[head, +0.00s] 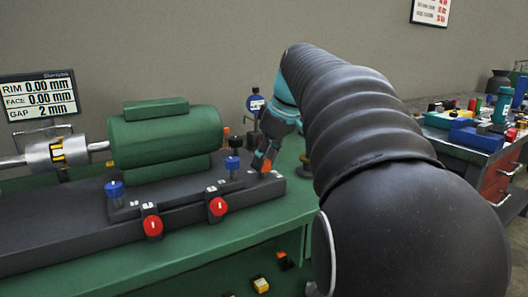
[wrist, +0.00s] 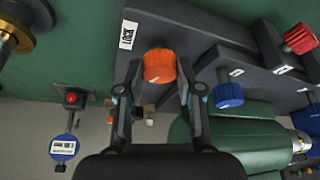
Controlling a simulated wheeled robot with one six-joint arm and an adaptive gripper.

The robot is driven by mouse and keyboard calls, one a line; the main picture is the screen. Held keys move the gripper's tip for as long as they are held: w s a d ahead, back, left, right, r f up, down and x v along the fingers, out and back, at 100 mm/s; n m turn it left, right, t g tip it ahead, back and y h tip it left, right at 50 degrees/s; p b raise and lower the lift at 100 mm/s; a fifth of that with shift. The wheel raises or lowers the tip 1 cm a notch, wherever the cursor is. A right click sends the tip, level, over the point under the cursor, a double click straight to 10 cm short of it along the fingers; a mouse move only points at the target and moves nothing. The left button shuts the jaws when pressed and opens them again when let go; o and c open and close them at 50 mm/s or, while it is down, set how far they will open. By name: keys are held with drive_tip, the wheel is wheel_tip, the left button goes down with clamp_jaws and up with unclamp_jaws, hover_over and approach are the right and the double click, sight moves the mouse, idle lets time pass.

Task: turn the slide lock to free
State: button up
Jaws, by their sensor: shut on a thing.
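The slide lock is an orange ridged knob (wrist: 159,66) at the end of a dark grey base, with a small white label (wrist: 128,35) beside it. In the wrist view my gripper (wrist: 160,82) has one finger on each side of the knob and is shut on it. In the head view my gripper (head: 266,158) reaches down from above to the right end of the base, and only a little of the orange knob (head: 266,166) shows between the fingers. Which way the knob is turned cannot be told.
A green motor (head: 165,133) stands on the dark base, with blue knobs (head: 114,190) and red knobs (head: 152,226) close by. A display (head: 40,95) reads RIM 0.00, FACE 0.00, GAP 2 mm. A blue dial gauge (wrist: 64,147) is near my gripper. Another cluttered bench (head: 470,137) stands right.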

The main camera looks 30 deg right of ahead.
drive_tip(key=shift+d+n+g+y+p, duration=0.1)
drive_tip(key=shift+n+g+y+p, duration=0.25)
drive_tip(key=shift+n, duration=0.8)
drive_tip(key=shift+n+g+y, duration=0.15)
drive_tip(key=shift+n+y, duration=0.3)
drive_tip(key=shift+n, duration=0.7)
drive_tip(key=o, duration=1.2)
drive_tip(key=shift+w, duration=0.1)
drive_tip(key=shift+c, duration=0.2)
drive_tip(key=v, duration=1.2)
